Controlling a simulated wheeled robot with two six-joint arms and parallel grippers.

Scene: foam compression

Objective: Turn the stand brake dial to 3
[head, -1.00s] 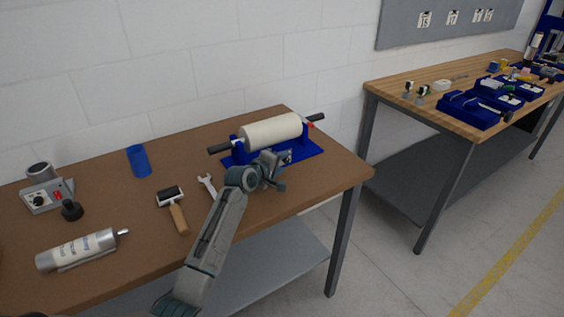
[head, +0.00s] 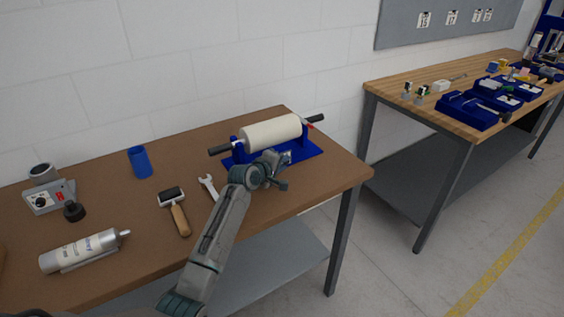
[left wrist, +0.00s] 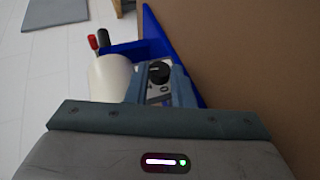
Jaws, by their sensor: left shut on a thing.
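The blue stand (head: 308,149) carries a white foam roll (head: 270,132) near the right end of the brown table. My left gripper (head: 280,162) is at the stand's near side, shut on the brake dial. In the left wrist view, the black brake dial (left wrist: 159,71) sits on a small light panel between my left gripper's fingers (left wrist: 158,84). The blue stand (left wrist: 158,38) and the white roll (left wrist: 108,80) also show there. The dial's setting is too small to read. My right gripper is not in view.
A wooden bench (head: 400,88) stands at the right.

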